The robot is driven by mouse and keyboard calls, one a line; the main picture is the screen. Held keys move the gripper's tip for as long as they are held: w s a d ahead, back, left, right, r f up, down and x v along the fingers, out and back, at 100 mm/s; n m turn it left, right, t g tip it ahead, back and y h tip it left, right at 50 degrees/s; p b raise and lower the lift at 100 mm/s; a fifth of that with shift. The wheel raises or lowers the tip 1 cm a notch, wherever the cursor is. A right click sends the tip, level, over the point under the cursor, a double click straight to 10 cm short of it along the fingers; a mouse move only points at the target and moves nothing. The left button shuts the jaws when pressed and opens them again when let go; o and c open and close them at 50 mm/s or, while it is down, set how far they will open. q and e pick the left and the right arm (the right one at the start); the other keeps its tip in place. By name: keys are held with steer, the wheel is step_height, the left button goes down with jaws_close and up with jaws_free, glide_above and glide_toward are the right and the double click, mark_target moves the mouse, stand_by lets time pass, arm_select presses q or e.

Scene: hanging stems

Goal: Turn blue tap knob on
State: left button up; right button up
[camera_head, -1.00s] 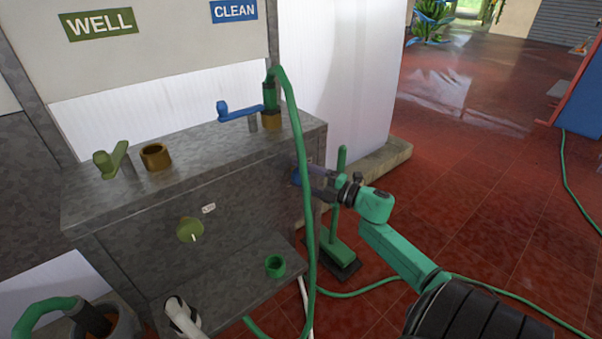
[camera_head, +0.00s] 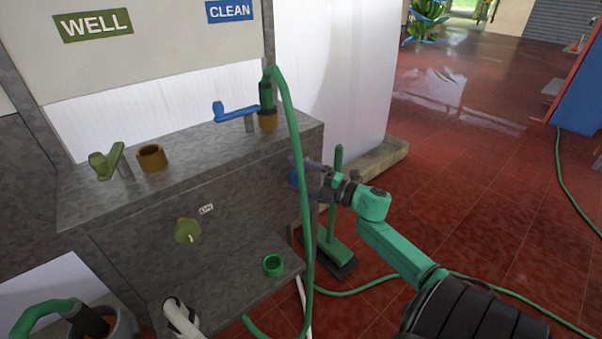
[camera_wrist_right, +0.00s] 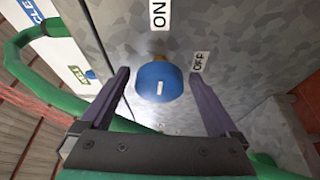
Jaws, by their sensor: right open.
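The round blue tap knob (camera_head: 294,178) is on the right part of the grey cabinet front, partly hidden by the green hose and my gripper. In the right wrist view the blue knob (camera_wrist_right: 158,82) shows a short white mark. An ON label (camera_wrist_right: 158,14) is above it and an OFF label (camera_wrist_right: 202,60) to its right. My right gripper (camera_wrist_right: 160,78) is open, one finger on each side of the knob, with visible gaps. It also shows at the cabinet in the head view (camera_head: 308,173). My left gripper is out of view.
A green knob (camera_head: 188,231) is further left. Red floor (camera_head: 470,190) is open to the right.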

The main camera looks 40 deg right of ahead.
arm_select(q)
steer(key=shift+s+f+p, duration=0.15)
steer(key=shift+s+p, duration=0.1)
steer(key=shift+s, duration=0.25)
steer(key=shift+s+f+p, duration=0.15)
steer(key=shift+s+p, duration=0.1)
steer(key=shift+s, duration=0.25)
arm_select(e)
steer(key=v, duration=1.4)
steer(key=shift+s, duration=0.25)
steer(key=shift+d, duration=0.1)
